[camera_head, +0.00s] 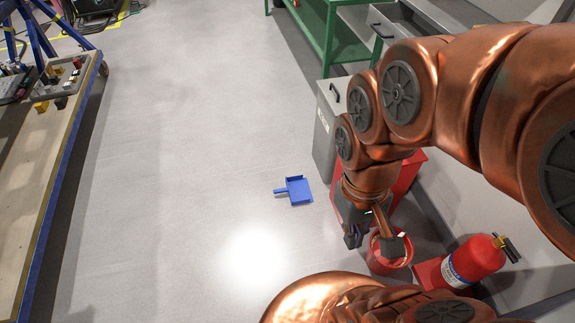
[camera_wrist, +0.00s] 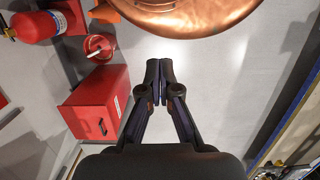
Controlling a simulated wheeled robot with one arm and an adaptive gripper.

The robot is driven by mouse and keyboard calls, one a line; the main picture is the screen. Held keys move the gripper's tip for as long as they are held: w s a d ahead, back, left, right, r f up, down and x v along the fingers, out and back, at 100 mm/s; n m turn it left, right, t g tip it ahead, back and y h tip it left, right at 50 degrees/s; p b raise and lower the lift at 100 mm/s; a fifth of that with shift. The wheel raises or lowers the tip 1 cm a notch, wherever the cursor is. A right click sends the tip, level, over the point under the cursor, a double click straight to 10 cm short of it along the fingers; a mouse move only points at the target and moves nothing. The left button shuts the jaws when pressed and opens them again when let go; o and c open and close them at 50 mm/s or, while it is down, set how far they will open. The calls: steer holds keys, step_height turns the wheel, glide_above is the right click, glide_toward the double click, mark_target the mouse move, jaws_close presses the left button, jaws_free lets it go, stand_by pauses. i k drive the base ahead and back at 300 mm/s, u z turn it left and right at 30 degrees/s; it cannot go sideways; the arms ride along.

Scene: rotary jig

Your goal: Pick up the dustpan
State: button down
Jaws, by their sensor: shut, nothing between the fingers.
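A blue dustpan (camera_head: 299,190) lies flat on the grey floor in the head view, with its short handle pointing left. My gripper (camera_head: 352,238) hangs from my copper arm to the right of and nearer than the dustpan, apart from it. In the wrist view my gripper (camera_wrist: 160,66) has its dark fingertips together with nothing between them. The dustpan does not show in the wrist view.
A red bucket (camera_head: 389,252) and a red fire extinguisher (camera_head: 473,260) stand at the right. A red cabinet (camera_wrist: 95,103) and a grey bin (camera_head: 327,130) are near the dustpan. A workbench (camera_head: 50,170) runs along the left. The floor between is clear.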

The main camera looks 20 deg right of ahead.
mark_target(297, 188)
steer(key=u, duration=1.3)
steer(key=i, duration=2.25)
steer(key=z, duration=2.35)
